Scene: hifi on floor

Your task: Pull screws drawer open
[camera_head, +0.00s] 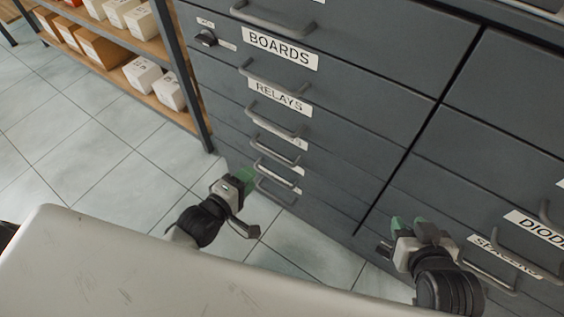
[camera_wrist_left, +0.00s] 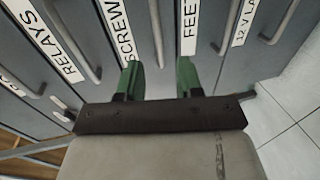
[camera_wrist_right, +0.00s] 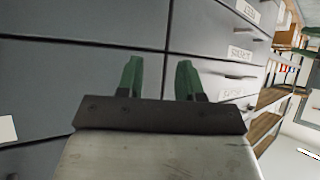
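The grey cabinet's screws drawer has a partly hidden white label (camera_head: 298,143) in the head view. The label reads "SCREW" in the left wrist view (camera_wrist_left: 122,30). Its grey bar handle (camera_wrist_left: 156,32) lies beside the label, with its near end in the gap between the left fingers in that view. The drawer looks flush with its neighbours. My left gripper (camera_head: 248,177) is open, its green fingertips close to the lower handles; I cannot tell whether they touch. My right gripper (camera_head: 407,226) is open and empty in front of the right column; it also shows in the right wrist view (camera_wrist_right: 157,78).
The boards (camera_head: 280,47) and relays (camera_head: 282,97) drawers are above; the feet drawer (camera_wrist_left: 190,25) is beside the screws drawer in the left wrist view. A shelf with boxes (camera_head: 140,72) stands left. Tiled floor (camera_head: 90,150) is free between shelf and my body.

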